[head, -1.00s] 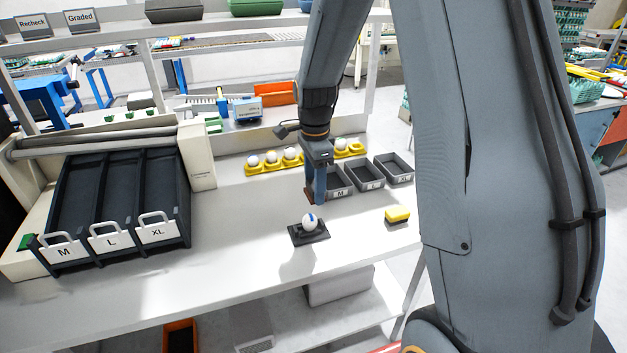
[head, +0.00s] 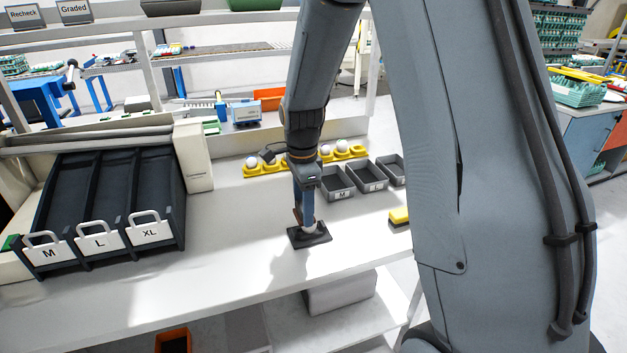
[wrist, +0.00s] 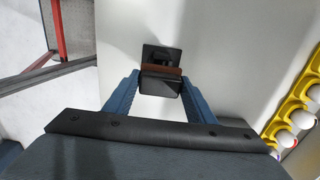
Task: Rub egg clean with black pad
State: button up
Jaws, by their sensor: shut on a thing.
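My gripper (head: 306,212) points down over the black stand (head: 310,238) on the white bench. It is shut on a black pad (wrist: 160,83) with a brown layer, held between the blue fingers in the wrist view. A little brown shows beside the fingers in the head view. The stand (wrist: 160,50) shows just beyond the pad in the wrist view.
Grey bins (head: 337,182) and a yellow holder (head: 268,170) with white eggs stand behind. A dark sorting rack (head: 105,200) marked M, L, XL stands left. The bench between rack and stand is clear.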

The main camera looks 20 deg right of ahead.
jog(key=shift+d+b, duration=0.45)
jog(key=shift+d, duration=1.1)
jog(key=shift+a+f+b, duration=0.1)
jog(key=shift+a+b, duration=0.4)
jog(key=shift+a, duration=1.1)
jog(key=d+p, duration=0.1)
jog(key=d, duration=0.2)
jog(key=shift+d, duration=0.15)
jog(key=shift+a, duration=0.25)
jog(key=shift+a+p, duration=0.6)
jog(key=shift+a, duration=0.65)
jog(key=shift+d, duration=0.1)
jog(key=shift+d+p, duration=0.4)
jog(key=shift+d, duration=1)
notch_tip(320, 180, up, 3)
jog(key=shift+r+p, duration=0.15)
jog(key=shift+p, duration=0.7)
jog(key=shift+r+p, duration=1.9)
jog(key=shift+r, duration=0.7)
jog(key=shift+f, duration=0.1)
